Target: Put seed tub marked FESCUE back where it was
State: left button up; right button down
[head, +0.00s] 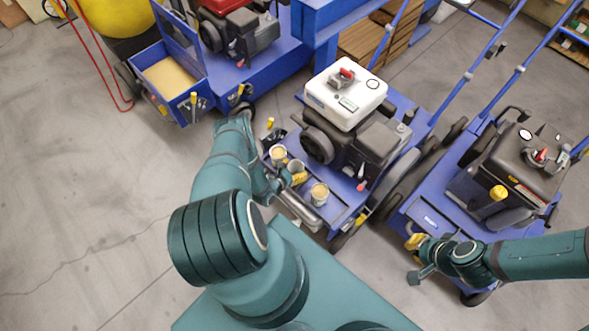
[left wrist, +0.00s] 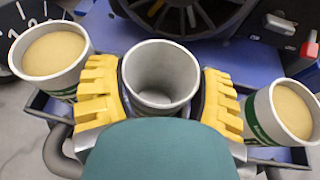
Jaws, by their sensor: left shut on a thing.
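A grey tub (left wrist: 160,75), empty as far as I see inside, is between the yellow fingers of my left gripper (left wrist: 160,95), which is shut on it. In the head view this tub (head: 296,166) is at the front tray of the middle blue machine; whether it touches the tray is hidden. A tub of tan seed (left wrist: 52,52) is to its left and another (left wrist: 285,112) to its right. Green labels show partly on both; no name is readable, so I cannot tell which is FESCUE. My right gripper (head: 415,242) is by the right machine's front; its opening is unclear.
The middle machine carries an engine and a white tank (head: 345,94). A second blue machine (head: 440,220) with a dark tank stands to the right. A blue cart with a tan-filled box (head: 170,78) is at upper left. The floor at left is clear.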

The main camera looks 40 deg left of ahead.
pick_arm(q)
jog(key=o, duration=1.3)
jog(key=shift+f, duration=0.1)
jog(key=p+v, duration=0.2)
jog(key=v, duration=1)
jog(key=shift+r, duration=0.2)
